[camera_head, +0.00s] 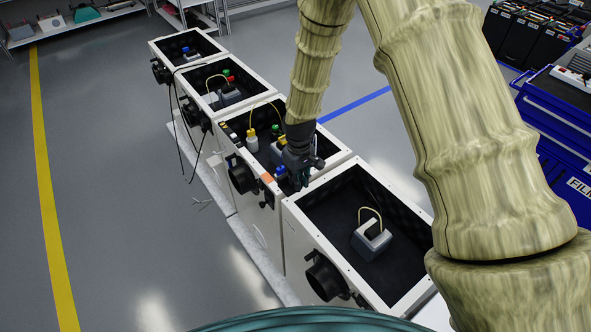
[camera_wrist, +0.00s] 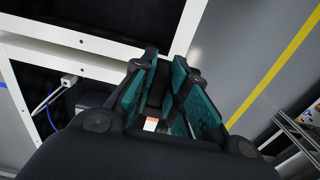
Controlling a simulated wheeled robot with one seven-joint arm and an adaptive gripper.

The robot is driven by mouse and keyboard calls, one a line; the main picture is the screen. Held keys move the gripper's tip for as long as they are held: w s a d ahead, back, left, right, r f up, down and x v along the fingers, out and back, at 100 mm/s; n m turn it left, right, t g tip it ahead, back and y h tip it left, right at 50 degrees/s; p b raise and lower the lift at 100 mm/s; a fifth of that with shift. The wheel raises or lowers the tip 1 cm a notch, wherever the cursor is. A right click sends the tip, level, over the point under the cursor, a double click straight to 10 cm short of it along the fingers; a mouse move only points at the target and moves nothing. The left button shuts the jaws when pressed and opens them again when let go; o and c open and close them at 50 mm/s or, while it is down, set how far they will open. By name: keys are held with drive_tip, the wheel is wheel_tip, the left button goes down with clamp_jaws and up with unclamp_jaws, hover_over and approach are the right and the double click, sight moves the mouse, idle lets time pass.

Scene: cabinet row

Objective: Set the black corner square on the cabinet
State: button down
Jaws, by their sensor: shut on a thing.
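My gripper (camera_head: 299,178) is at the near right part of the second-nearest white cabinet (camera_head: 338,157), close to the gap beside the nearest cabinet (camera_head: 292,215). In the wrist view its teal finger pads (camera_wrist: 160,95) are closed around a small dark thing (camera_wrist: 155,92), which seems to be the black corner square. The fingers hide most of it, and its shape is unclear. In the head view I cannot make it out, nor tell whether it touches the cabinet.
The open-topped cabinets stand in a row with black insides. The nearest holds a grey block with a yellow loop (camera_head: 371,241); the second holds several bottles and blocks. Black round ports (camera_head: 325,277) stick out in front. A blue tool cart (camera_head: 560,125) stands right; floor at left is clear.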

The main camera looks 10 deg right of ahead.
drive_tip(key=shift+s+a+r, duration=0.15)
drive_tip(key=shift+s+r, duration=0.1)
drive_tip(key=shift+s, duration=0.05)
drive_tip(key=shift+w+f, duration=0.2)
drive_tip(key=shift+f, duration=0.05)
drive_tip(key=shift+s+f, duration=0.25)
drive_tip(key=shift+f, duration=0.15)
drive_tip(key=shift+w+f+b, duration=0.1)
drive_tip(key=shift+f+b, duration=1.45)
drive_tip(key=shift+f, duration=1.2)
drive_tip(key=shift+f, duration=0.25)
drive_tip(key=c, duration=1.3)
unclamp_jaws()
wheel_tip(320, 180, up, 12)
